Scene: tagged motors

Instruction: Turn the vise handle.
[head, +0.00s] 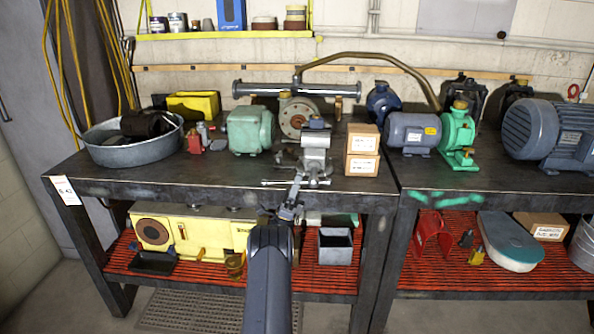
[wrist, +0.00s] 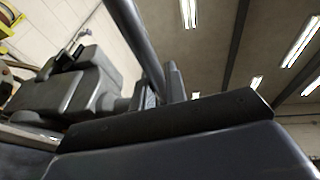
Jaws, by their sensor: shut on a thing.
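The grey bench vise (head: 316,158) stands at the front edge of the left workbench, left of two small cardboard boxes. Its thin handle bar (head: 272,183) lies roughly level across the vise's front. My gripper (head: 294,198) is in front of the vise, shut on the vise handle left of the screw. In the wrist view the handle (wrist: 138,38) rises at a slant from between the dark gripper fingers (wrist: 165,108), and the vise body (wrist: 68,92) is at the left. The gripped part of the handle is hidden by the fingers.
On the left workbench (head: 225,190), a green motor (head: 250,130) stands left of the vise and the cardboard boxes (head: 362,150) stand right. A metal tub (head: 130,150) is at the far left. The lower shelf (head: 330,278) holds a yellow unit (head: 195,236) and a grey bin (head: 335,246).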

